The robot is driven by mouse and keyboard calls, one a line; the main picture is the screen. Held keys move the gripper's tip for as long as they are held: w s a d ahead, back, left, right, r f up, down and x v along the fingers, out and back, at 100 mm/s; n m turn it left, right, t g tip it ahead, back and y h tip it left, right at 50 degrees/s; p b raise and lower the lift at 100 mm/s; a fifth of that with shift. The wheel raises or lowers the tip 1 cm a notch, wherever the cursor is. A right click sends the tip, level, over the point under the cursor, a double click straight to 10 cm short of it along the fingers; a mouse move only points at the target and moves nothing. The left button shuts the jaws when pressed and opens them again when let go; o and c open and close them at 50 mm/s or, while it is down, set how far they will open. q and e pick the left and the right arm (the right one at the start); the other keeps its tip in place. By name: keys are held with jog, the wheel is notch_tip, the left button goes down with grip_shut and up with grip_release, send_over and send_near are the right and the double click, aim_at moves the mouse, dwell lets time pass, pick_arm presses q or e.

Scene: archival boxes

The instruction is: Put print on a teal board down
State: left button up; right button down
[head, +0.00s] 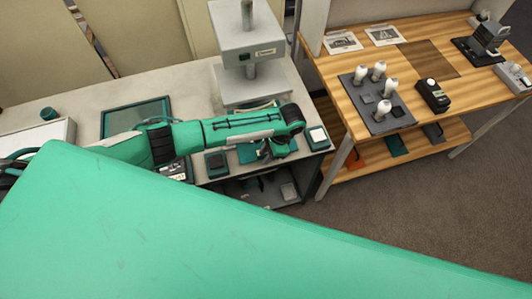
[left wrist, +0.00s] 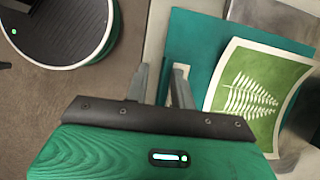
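The print (left wrist: 258,90) is a green sheet with a pale fern and a cream border. In the left wrist view it lies over the teal board (left wrist: 190,35), with its edges curled up a little. In the head view a teal patch of what looks like the board (head: 247,153) shows beside my left gripper (head: 268,153), at the table's front edge. In the left wrist view the fingers of my left gripper (left wrist: 160,84) are apart, near the board's left edge. My right gripper is out of view.
The grey table (head: 85,99) bears a press-like machine (head: 245,40), a framed teal panel (head: 135,117) and small dark boxes near the gripper. A wooden table (head: 330,75) with white-topped pieces stands to the right, across a gap. A large part of my own body fills the foreground.

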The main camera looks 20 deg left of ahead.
pick_arm(q)
jog(key=b+v, duration=0.2)
jog(key=v, duration=1)
jog(key=shift+r, duration=0.2)
jog(key=shift+a, duration=0.1)
